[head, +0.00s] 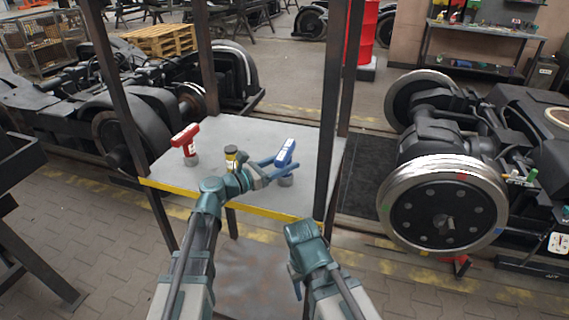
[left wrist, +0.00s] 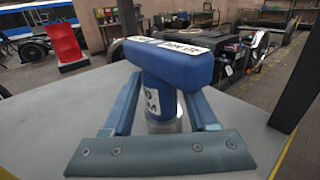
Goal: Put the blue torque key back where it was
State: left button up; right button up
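The blue torque key (head: 287,151) stands upright on its grey round foot on the grey table top (head: 222,131), towards the right side. My left gripper (head: 281,166) reaches it from the left, with one finger on each side of its stem. In the left wrist view the blue key (left wrist: 172,64) stands between the two fingers (left wrist: 160,102). They look spread, with narrow gaps beside the stem; the key's head hides part of the fingertips. My right gripper (head: 296,283) is low in front of the table, away from the key, its fingers mostly hidden.
A red key (head: 186,139) stands at the table's left and a yellow-and-black one (head: 232,156) in the middle, close to my left arm. Dark posts rise at the table's corners. A bogie wheel (head: 443,205) stands to the right. The table's back is clear.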

pick_arm(q)
jog(key=shift+o, duration=1.3)
jog(key=shift+r, duration=0.15)
jog(key=shift+s+a, duration=0.2)
jog(key=shift+a, duration=0.05)
jog(key=v, duration=1.1)
jog(key=shift+s+a, duration=0.1)
jog(key=shift+a, duration=0.1)
